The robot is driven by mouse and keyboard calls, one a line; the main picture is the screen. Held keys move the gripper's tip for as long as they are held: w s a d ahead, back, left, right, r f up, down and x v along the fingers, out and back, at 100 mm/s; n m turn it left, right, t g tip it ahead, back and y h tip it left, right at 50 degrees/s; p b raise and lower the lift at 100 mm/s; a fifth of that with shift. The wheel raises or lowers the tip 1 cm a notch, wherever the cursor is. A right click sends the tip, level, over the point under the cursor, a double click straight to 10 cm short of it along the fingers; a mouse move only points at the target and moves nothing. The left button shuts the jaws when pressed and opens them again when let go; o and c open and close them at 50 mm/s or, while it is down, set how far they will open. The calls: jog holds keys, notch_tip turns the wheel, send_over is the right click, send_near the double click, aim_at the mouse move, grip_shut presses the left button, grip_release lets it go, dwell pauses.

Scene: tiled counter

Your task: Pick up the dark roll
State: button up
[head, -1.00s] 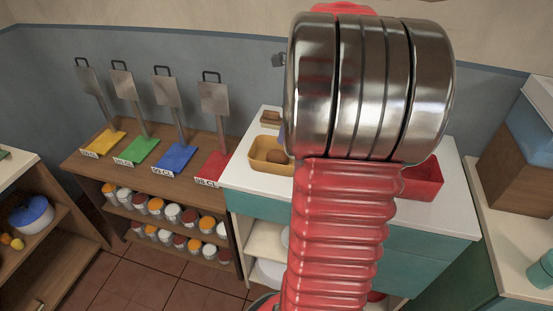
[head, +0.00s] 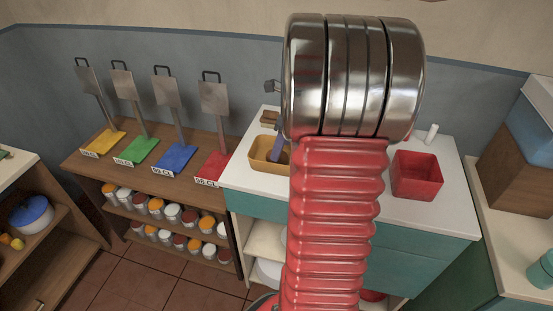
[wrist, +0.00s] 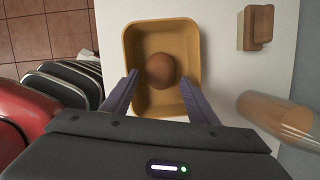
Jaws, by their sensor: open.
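The dark roll (wrist: 160,70) is a round brown bun lying in a yellow tray (wrist: 133,45) in the wrist view. My gripper (wrist: 158,77) is open, with one grey-blue finger to the left of the roll and one to the right. Both fingers show over the near part of the tray, and I cannot tell how far above its floor they are. In the head view the yellow tray (head: 257,164) stands on the white counter, left of my arm. A gripper finger shows at the tray there, and the roll is hidden.
A blurred brown cylinder (wrist: 278,115) is at the right. A red bin (head: 417,175) and a white cylinder (head: 432,133) stand on the counter's right.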

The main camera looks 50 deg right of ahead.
jog(key=shift+x, duration=2)
jog(key=shift+r, duration=0.1)
jog(key=shift+c, duration=0.3)
jog(key=c, duration=0.8)
